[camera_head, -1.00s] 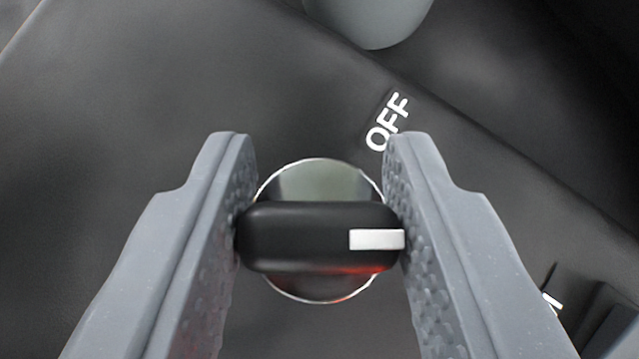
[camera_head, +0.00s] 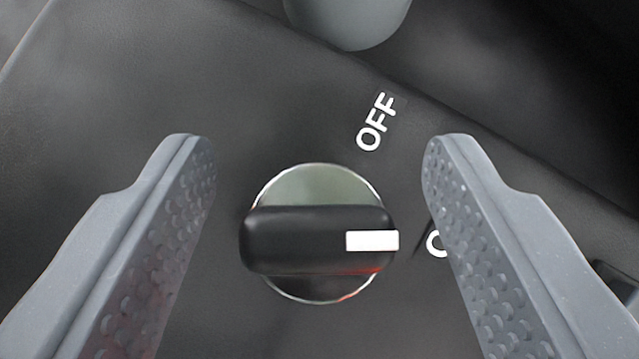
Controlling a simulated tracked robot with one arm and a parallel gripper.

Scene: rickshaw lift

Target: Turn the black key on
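The black key (camera_head: 290,240) sits on a round shiny metal disc (camera_head: 318,185) in the dark panel. The key lies level across the picture, with its white mark (camera_head: 372,240) at its right end. The white mark points right, toward a white letter (camera_head: 436,243) that the right finger partly covers. The white OFF label (camera_head: 376,122) is above and to the right of the key. My gripper (camera_head: 318,190) is open, with one grey finger on each side of the key. Gaps show between both fingers and the key.
A grey rounded part (camera_head: 347,22) stands at the top of the picture above the panel. The dark panel (camera_head: 90,120) is bare to the left of the key. A dark raised piece (camera_head: 617,282) shows at the right edge, partly behind my right finger.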

